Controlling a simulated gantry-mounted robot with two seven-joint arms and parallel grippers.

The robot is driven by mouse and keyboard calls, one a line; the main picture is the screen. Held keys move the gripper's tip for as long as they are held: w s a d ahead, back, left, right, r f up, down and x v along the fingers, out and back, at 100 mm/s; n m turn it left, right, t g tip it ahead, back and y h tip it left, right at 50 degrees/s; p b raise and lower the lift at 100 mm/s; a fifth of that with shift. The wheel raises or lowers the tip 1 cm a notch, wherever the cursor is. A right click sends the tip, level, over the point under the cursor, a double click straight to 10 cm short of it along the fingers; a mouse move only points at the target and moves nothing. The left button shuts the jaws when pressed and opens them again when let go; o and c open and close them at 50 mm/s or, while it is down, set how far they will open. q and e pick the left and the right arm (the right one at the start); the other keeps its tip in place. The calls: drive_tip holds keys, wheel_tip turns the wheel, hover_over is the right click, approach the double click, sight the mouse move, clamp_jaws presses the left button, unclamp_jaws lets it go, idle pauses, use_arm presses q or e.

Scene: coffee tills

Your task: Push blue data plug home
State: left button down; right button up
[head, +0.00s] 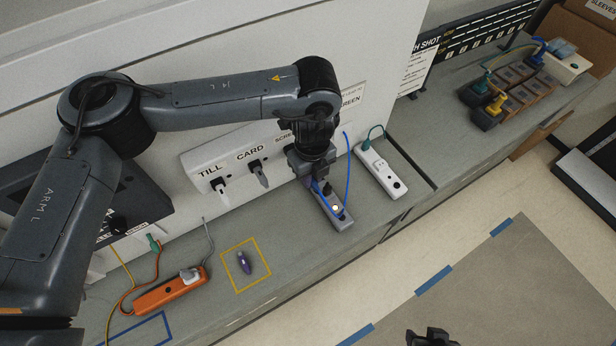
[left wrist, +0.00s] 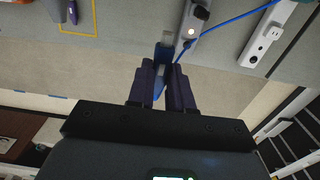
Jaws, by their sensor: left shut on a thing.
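My left gripper (head: 316,180) is at the wall end of a grey socket strip (head: 340,222) on the counter. In the left wrist view its fingers (left wrist: 167,72) are shut on the blue data plug (left wrist: 160,84), which shows as a blue piece between them. A blue cable (head: 347,170) loops from the gripper area up towards the wall; it also shows in the left wrist view (left wrist: 232,20).
A white wall panel (head: 232,166) labelled TILL and CARD holds plugs left of the gripper. A white strip (head: 383,172) stands to the right. An orange strip (head: 170,290) and a purple plug (head: 244,262) in a yellow outline lie to the left.

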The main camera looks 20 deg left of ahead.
use_arm(q)
drive_tip(key=shift+r+p, duration=0.1)
drive_tip(key=shift+p, duration=0.3)
drive_tip(key=shift+w+a, duration=0.2)
drive_tip(key=shift+a, duration=0.05)
drive_tip(key=shift+w+a, duration=1.25)
drive_tip(key=shift+a, duration=0.3)
drive_tip(key=shift+p, duration=0.55)
drive_tip(key=shift+w+a, duration=0.15)
drive_tip(key=shift+a, duration=0.05)
drive_tip(key=shift+w+a, duration=0.5)
drive_tip(key=shift+a, duration=0.05)
drive_tip(key=shift+w+a, duration=0.1)
drive_tip(key=shift+a, duration=0.05)
